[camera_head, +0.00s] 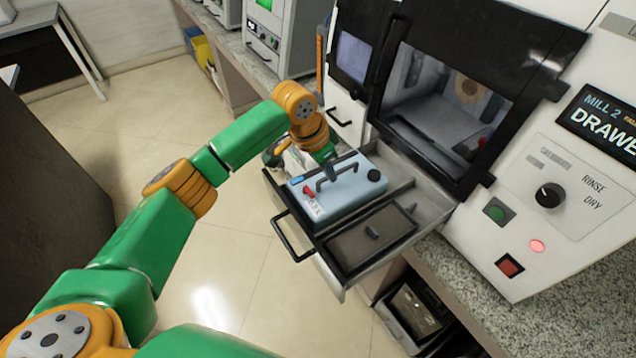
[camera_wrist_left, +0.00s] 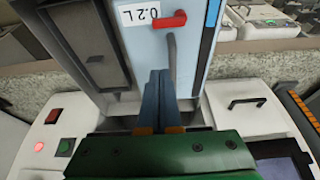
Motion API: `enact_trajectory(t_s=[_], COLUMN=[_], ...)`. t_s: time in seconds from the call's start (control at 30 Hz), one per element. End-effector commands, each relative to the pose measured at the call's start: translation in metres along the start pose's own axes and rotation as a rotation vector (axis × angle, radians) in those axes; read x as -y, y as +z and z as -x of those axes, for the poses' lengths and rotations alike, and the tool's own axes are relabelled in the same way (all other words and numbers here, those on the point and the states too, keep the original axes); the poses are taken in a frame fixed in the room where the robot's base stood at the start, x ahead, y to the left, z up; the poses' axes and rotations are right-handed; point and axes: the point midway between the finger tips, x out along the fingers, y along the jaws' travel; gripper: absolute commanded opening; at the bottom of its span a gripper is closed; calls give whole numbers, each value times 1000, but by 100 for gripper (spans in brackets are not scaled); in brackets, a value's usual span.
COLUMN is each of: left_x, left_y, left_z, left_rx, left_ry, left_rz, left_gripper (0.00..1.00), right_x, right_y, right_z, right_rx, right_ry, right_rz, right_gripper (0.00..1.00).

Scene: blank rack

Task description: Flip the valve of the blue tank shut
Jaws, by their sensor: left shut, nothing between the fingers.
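The light blue tank (camera_head: 343,193) sits in the pulled-out drawer of the mill, with a dark carrying handle on top and a black round cap at its right end. Its red valve lever (camera_head: 308,191) is at the left end, near a white label. In the left wrist view the red valve lever (camera_wrist_left: 168,20) lies crosswise beside the "0.2 L" label on the tank (camera_wrist_left: 196,55). My left gripper (camera_head: 331,172) is over the tank, close to its handle. In the left wrist view its fingers (camera_wrist_left: 159,74) are together and empty, apart from the lever. My right gripper is not in view.
The drawer (camera_head: 345,288) has a front handle (camera_head: 287,243) and a dark lidded compartment (camera_head: 371,238) beside the tank. The mill's dark window (camera_head: 447,90) stands behind. The control panel (camera_head: 545,210) is at right. Open floor (camera_head: 235,235) lies in front.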

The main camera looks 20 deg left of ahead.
Motion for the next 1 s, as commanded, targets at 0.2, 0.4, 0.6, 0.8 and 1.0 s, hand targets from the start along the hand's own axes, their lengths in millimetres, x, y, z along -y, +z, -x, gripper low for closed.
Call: enact_trajectory(t_s=[0.2, 0.4, 0.6, 0.8, 1.0], left_x=[1, 0, 0, 0, 5], left_y=[6, 32, 38, 38, 38], left_z=[-29, -22, -23, -24, -25], left_rx=[2, 2, 0, 0, 0], left_ry=[-2, -1, -1, -1, 4], left_rz=[0, -1, -1, -1, -14], left_gripper=[0, 0, 0, 0, 0], right_x=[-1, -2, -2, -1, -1], right_y=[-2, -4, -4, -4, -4], right_z=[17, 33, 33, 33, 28], right_rx=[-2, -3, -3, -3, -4], right_ry=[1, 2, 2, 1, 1], right_rz=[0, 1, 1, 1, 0], right_gripper=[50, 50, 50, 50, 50])
